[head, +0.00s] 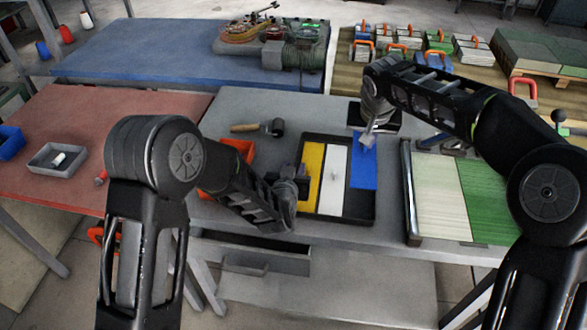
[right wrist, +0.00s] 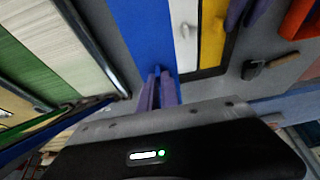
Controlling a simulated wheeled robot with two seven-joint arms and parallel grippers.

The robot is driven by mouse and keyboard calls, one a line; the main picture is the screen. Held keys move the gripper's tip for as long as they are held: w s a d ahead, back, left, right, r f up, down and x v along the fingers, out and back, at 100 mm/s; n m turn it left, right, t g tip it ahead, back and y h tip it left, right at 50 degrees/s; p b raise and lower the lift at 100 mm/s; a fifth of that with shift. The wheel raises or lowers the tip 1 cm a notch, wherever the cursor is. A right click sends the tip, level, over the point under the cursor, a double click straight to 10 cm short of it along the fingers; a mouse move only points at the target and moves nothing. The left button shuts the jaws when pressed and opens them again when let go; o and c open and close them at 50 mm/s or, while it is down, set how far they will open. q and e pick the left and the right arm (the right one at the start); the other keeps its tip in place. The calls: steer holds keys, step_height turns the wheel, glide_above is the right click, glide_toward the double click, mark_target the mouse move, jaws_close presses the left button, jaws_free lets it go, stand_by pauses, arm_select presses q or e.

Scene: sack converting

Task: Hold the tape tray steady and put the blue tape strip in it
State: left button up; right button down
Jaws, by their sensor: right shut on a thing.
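The black tape tray (head: 372,210) lies on the grey table with a yellow strip (head: 315,165) and a white strip (head: 333,180) side by side in it. My right gripper (head: 367,138) is shut on the far end of the blue tape strip (head: 364,172); the strip also shows in the right wrist view (right wrist: 140,35). The strip lies over the tray's right compartment, its near end short of the near wall; I cannot tell if it touches the floor. My left gripper (head: 298,184) is at the tray's left wall, its fingers (right wrist: 247,14) apart on either side of the rim.
A mallet (head: 262,128) lies beyond the tray's left side. An orange bin (head: 238,155) stands left, partly behind my left arm. A board with white and green sheets (head: 440,190) is right of the tray. A dark flat block (head: 385,118) lies behind my right gripper.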

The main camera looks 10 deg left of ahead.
arm_select(q)
jaws_close()
stand_by(2.4)
